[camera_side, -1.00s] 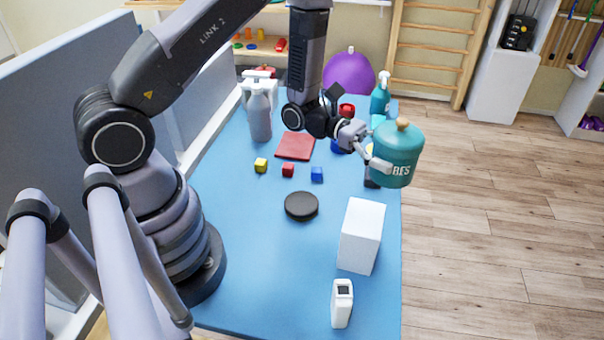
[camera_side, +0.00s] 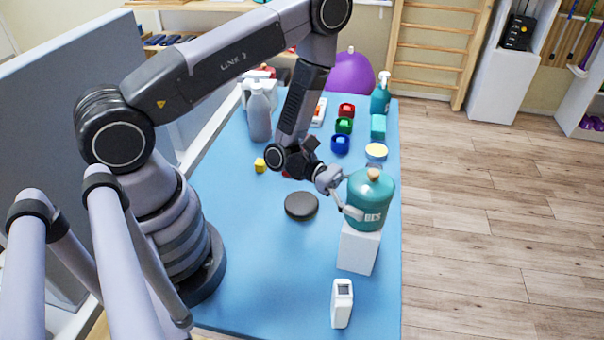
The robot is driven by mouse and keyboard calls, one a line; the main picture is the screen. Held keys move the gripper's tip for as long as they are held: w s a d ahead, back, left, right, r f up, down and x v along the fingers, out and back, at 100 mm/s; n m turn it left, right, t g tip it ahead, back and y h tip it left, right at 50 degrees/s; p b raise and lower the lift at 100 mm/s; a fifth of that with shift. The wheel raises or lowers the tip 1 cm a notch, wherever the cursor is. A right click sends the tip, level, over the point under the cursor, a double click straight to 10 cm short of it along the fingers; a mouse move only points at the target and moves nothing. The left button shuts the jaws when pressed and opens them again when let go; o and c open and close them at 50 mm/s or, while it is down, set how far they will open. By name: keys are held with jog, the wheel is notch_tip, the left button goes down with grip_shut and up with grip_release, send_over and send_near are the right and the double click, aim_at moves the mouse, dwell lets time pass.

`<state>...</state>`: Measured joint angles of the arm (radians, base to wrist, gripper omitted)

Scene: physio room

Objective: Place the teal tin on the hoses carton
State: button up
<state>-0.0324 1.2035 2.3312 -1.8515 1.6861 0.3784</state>
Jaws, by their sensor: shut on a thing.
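The teal tin (camera_side: 369,205) has a wooden knob on its lid and pale lettering on its side. My gripper (camera_side: 352,210) is shut on the tin's left side and holds it upright. The tin appears over the white carton (camera_side: 358,250), which stands near the front right edge of the blue table. The tin hides the carton's top, so I cannot tell whether the two touch. No lettering shows on the carton's visible faces.
A black disc (camera_side: 301,206) lies left of the carton. A small white device (camera_side: 341,303) stands in front of it. Behind are a yellow-topped round container (camera_side: 376,152), blue (camera_side: 340,144), green and red cups, a teal spray bottle (camera_side: 381,95) and a grey bottle (camera_side: 259,113). The front left table is clear.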

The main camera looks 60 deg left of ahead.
jog(key=o, duration=1.1)
jog(key=shift+f, duration=0.15)
